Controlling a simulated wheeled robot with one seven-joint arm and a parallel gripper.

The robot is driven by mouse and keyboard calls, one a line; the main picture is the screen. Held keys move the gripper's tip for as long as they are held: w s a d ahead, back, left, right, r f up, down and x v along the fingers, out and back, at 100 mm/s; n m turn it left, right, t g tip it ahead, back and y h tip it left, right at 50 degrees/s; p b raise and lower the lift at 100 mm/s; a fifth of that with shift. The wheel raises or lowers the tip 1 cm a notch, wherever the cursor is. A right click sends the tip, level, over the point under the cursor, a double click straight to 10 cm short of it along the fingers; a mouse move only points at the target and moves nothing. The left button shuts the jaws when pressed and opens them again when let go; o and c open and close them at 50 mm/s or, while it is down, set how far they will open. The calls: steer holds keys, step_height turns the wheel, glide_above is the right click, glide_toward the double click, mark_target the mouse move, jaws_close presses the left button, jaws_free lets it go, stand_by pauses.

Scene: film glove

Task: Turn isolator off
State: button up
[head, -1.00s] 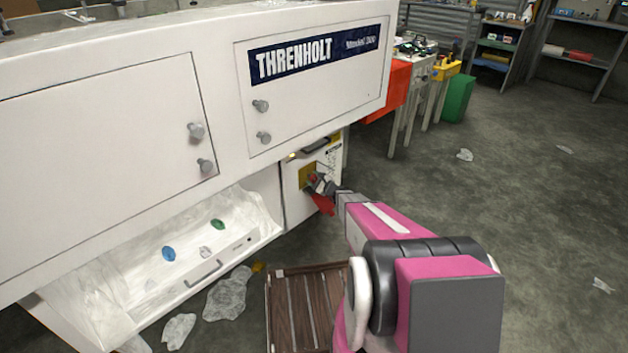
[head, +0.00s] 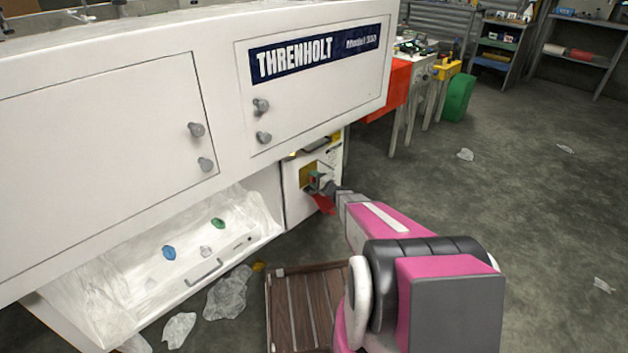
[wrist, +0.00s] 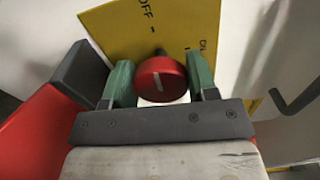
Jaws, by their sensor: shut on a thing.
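The isolator is a round red knob (wrist: 161,80) with a short white mark, set on a yellow plate (wrist: 110,28) lettered OFF and ON. My gripper (wrist: 160,84) is shut on the knob, with a green pad on each side of it. In the wrist view the white mark runs roughly up and down, and OFF lies above the knob, ON to its upper right. In the head view my gripper (head: 316,182) reaches the yellow plate (head: 307,174) on the white cabinet's lower right; the knob is mostly hidden there.
A red panel (head: 325,205) hangs just below my gripper. The white THRENHOLT machine (head: 220,110) overhangs the plate. A dark bent handle (wrist: 290,98) sticks out right of it in the wrist view. A wooden pallet (head: 308,308) lies on the floor below.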

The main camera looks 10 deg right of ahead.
steer(key=shift+n, duration=0.5)
steer(key=o, duration=0.9)
steer(key=v, duration=1)
steer(key=shift+s+d, duration=0.2)
steer(key=shift+s, duration=0.15)
